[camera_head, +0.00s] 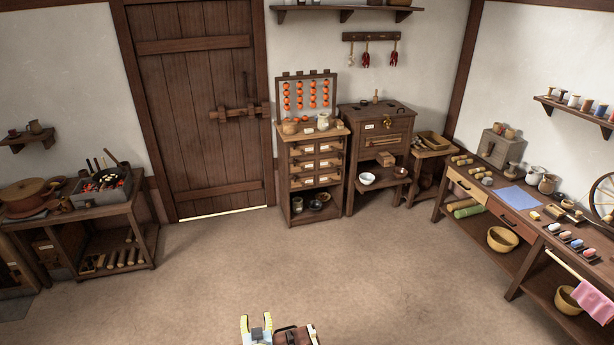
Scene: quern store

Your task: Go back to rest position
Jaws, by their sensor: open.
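My gripper (257,329) shows at the bottom edge of the head view, a little left of the middle. Its two light-coloured fingers stand apart with a gap between them. I see nothing held in it. Only the upper part shows; the rest of my arm is cut off by the frame edge. It is over the bare floor (230,265), well apart from all the furniture.
A shut wooden door (195,110) is at the back. A drawer cabinet (315,165) and a darker cabinet (380,140) stand right of it. A brazier table (140,205) is at left, a long workbench (480,215) at right. The middle floor is clear.

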